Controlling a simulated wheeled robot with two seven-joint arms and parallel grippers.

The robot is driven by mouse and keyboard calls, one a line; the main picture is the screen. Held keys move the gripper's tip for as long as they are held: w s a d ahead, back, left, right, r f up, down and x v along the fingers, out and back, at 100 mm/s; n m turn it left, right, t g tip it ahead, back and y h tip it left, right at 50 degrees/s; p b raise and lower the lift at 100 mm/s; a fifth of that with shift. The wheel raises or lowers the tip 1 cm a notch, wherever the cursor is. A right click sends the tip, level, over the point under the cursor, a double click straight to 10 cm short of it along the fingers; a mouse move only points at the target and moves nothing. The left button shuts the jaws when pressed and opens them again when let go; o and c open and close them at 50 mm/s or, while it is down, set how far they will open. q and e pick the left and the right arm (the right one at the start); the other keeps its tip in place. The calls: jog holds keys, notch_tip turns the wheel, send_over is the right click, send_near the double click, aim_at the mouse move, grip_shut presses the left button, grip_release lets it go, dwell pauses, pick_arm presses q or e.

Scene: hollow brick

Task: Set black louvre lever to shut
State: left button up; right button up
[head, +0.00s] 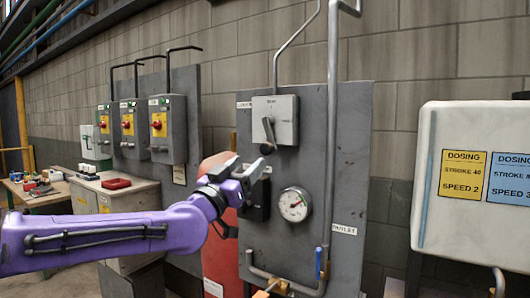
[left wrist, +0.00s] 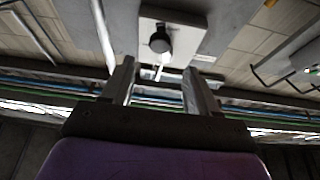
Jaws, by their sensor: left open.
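The louvre lever (head: 268,133) is a dark handle on the front of a light grey box (head: 287,108), high on a grey panel. It hangs down, tilted slightly, with its lower end near the box's bottom edge. In the left wrist view, the lever's dark round hub (left wrist: 160,40) shows on the pale box, with a thin light part beyond the fingers' gap. My left gripper (head: 246,169) is open and empty, just below and left of the lever. Contact with the lever cannot be made out. My right gripper is not in view.
A round gauge (head: 293,204) and a black box (head: 257,205), partly hidden by my gripper, sit below. A vertical pipe (head: 332,130) runs right of the lever box. A blue valve handle (head: 319,262) is lower down. Switch boxes (head: 167,128) stand left; a white cabinet (head: 470,185) stands right.

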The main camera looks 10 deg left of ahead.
aim_at(265, 149)
pick_arm(q)
jog(key=p+x, duration=0.4)
jog(key=x, duration=0.4)
jog(key=shift+w+d+r, duration=0.2)
jog(key=shift+w, duration=0.1)
jog(key=shift+w+d+p, duration=0.15)
jog(key=shift+w+p, duration=0.15)
jog(key=shift+w, duration=0.2)
grip_shut()
